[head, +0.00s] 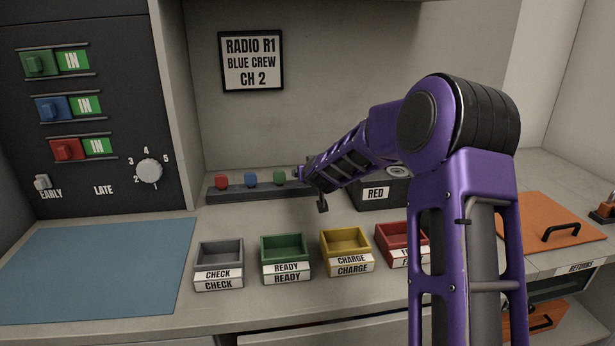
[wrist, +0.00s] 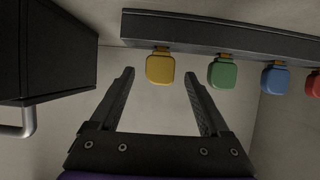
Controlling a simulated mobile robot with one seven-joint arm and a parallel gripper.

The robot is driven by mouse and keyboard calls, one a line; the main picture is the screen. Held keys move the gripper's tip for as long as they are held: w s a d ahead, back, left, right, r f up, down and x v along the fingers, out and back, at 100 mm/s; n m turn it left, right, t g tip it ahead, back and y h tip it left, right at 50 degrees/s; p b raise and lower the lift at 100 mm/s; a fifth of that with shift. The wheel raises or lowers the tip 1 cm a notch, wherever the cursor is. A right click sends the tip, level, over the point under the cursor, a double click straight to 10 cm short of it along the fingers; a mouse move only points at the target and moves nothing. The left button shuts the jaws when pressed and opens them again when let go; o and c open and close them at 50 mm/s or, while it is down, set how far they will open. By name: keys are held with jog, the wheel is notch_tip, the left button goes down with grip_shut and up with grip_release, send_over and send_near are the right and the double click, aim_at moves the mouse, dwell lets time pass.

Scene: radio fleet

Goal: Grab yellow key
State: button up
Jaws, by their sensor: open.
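The yellow key (wrist: 160,70) has a rounded square head and hangs from a dark rack (wrist: 200,36) in the wrist view. My gripper (wrist: 160,73) is open and empty, with one finger on each side of the yellow key in the picture. I cannot tell whether the fingertips reach the key's depth; no contact shows. In the head view my gripper (head: 311,188) is at the right end of the dark rack (head: 235,192), and the yellow key is hidden behind it.
Green (wrist: 222,74), blue (wrist: 275,79) and red (wrist: 314,85) keys hang right of the yellow one. A dark box with a handle (wrist: 45,50) stands close on the left. Grey (head: 219,254), green (head: 285,248), yellow (head: 345,243) and red (head: 397,241) trays stand in front.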

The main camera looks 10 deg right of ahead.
jog(key=shift+f+x, duration=0.15)
jog(key=shift+x, duration=1.2)
jog(key=shift+f+x, duration=0.15)
jog(key=shift+x, duration=1.2)
jog(key=shift+s, duration=0.2)
grip_shut()
